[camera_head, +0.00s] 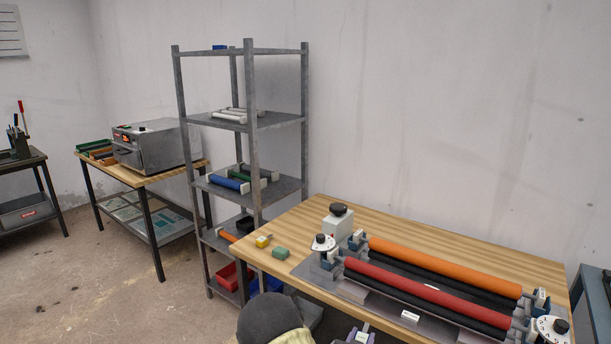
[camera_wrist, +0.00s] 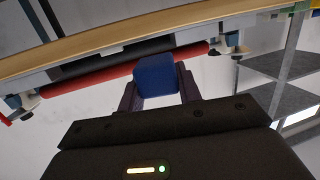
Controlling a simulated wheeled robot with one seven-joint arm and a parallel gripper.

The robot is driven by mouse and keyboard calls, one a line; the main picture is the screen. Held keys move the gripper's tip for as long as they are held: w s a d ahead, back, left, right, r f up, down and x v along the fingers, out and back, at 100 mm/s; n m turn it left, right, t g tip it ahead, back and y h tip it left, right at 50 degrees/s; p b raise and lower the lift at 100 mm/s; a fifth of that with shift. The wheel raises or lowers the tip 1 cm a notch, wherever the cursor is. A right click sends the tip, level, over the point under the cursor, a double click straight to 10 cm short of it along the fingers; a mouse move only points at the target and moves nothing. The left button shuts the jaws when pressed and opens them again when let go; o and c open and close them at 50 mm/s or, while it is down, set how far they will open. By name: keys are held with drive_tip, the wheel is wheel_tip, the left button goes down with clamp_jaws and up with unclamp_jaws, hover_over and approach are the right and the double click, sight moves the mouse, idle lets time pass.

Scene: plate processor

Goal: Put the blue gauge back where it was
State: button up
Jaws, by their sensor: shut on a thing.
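In the wrist view my gripper (camera_wrist: 157,82) is shut on a blue block, the blue gauge (camera_wrist: 155,74), which sits between its two dark fingers. The gauge is held in front of the plate processor's rollers, near the table's edge as seen there. In the head view the held gauge cannot be made out. A yellow gauge (camera_head: 263,241) and a green gauge (camera_head: 280,253) lie on the wooden table (camera_head: 460,240) at its left end, with a gap between them.
The processor has an orange roller (camera_head: 440,265) and a red roller (camera_head: 420,290), with dials at its ends. A grey shelf rack (camera_head: 250,130) stands behind the table's left end, holding rollers and bins. A metal oven (camera_head: 150,146) stands farther left. The table's back strip is clear.

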drive_tip(key=s+f+n+t+y+p, duration=0.1)
drive_tip(key=s+f+n+y+p, duration=0.3)
drive_tip(key=s+f+y, duration=0.2)
drive_tip(key=s+f, duration=0.2)
drive_tip(key=s, duration=0.2)
drive_tip(key=shift+s+d+f+n+t+y+p, duration=0.2)
drive_tip(key=shift+s+n+t+y+p, duration=0.1)
drive_tip(key=shift+n+p, duration=0.1)
drive_tip(key=shift+d, duration=0.1)
idle(0.4)
idle(0.8)
idle(1.3)
drive_tip(key=shift+s+f, duration=0.15)
drive_tip(key=shift+f, duration=0.8)
